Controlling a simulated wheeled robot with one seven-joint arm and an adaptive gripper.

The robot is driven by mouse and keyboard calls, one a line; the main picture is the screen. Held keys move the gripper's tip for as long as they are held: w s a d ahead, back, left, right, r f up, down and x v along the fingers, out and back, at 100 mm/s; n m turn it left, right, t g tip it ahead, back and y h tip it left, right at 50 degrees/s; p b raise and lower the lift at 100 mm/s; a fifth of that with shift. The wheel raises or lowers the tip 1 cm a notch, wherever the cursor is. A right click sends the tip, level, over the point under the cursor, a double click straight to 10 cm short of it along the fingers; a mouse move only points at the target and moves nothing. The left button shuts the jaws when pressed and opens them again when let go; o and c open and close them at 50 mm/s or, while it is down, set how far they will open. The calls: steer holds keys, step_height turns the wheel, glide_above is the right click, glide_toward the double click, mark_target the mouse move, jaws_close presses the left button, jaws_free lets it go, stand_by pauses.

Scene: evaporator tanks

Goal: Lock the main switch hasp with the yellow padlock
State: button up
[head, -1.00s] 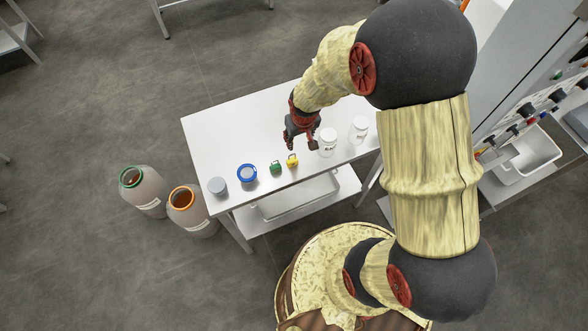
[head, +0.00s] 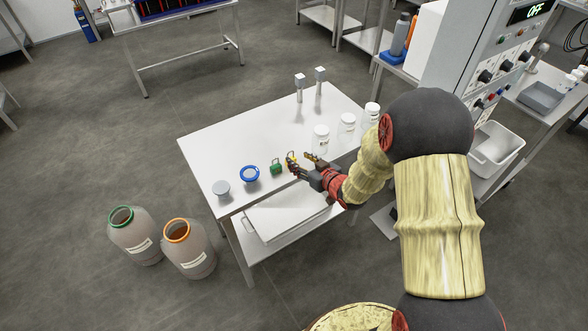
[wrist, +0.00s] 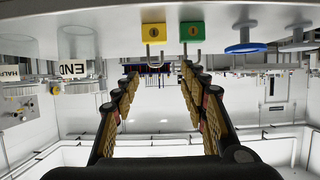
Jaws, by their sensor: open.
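The yellow padlock (head: 291,157) stands on the white table near its front edge, partly hidden by my gripper's fingers in the head view. It also shows in the wrist view (wrist: 153,33), which is upside down, with its shackle and body clear. The green padlock (head: 277,168) stands just left of it in the head view. My gripper (head: 301,160) is open and low at the table's front edge, its fingers pointing toward the yellow padlock. In the wrist view the fingers (wrist: 160,75) are apart with nothing held between them. I cannot make out the hasp.
White-capped jars (head: 321,138) stand to the right. A grey control cabinet (head: 480,60) with an OFF display stands at right. Two drums (head: 189,250) stand on the floor at left.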

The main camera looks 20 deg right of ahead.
steer(key=x, duration=0.2)
steer(key=b+x, duration=0.1)
steer(key=x, duration=0.4)
steer(key=shift+w+d+b, duration=0.1)
steer(key=shift+d+b, duration=0.2)
steer(key=shift+d, duration=0.05)
steer(key=shift+c, duration=0.6)
jaws_close()
steer(key=shift+r, duration=0.1)
